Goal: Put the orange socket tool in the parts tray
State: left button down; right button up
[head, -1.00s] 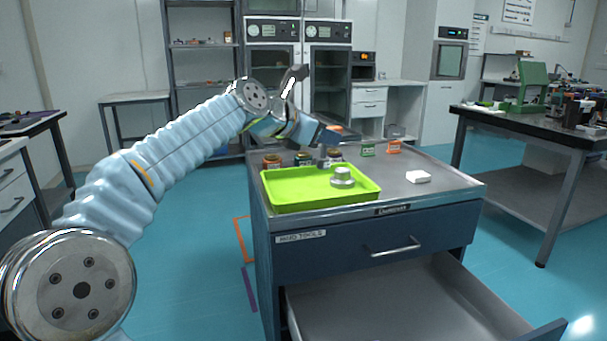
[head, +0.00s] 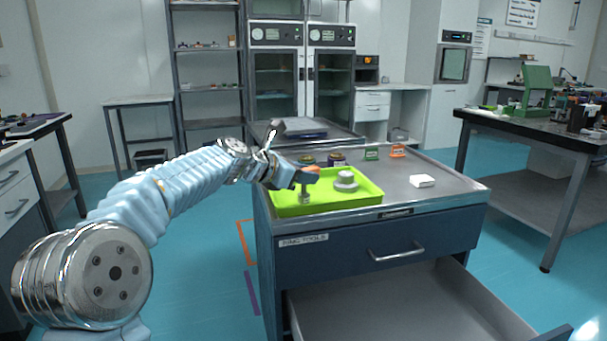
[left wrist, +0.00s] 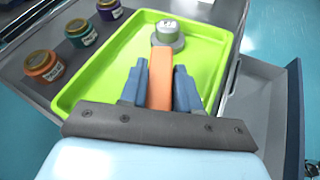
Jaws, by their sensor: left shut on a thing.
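My left gripper (head: 300,178) is shut on the orange socket tool (head: 304,193). Its orange handle (left wrist: 160,78) sits between the two blue fingers in the left wrist view, and its metal shaft points down. The bright green parts tray (head: 345,203) lies on top of the blue cabinet, and its rim also shows in the left wrist view (left wrist: 62,102). The socket tool hangs upright over the left part of the tray; I cannot tell whether its tip touches the tray floor. My right gripper is not in view.
A round grey metal part (head: 346,180) stands in the tray, right of the tool. Small labelled jars (left wrist: 80,32) stand behind the tray. A white block (head: 422,181) lies on the cabinet's right side. The lower drawer (head: 400,300) is open.

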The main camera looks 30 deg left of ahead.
pick_arm(q)
jog(key=c, duration=0.8)
grip_release()
jog(key=v, duration=1.2)
jog(key=shift+b, duration=0.4)
jog(key=shift+r, duration=0.1)
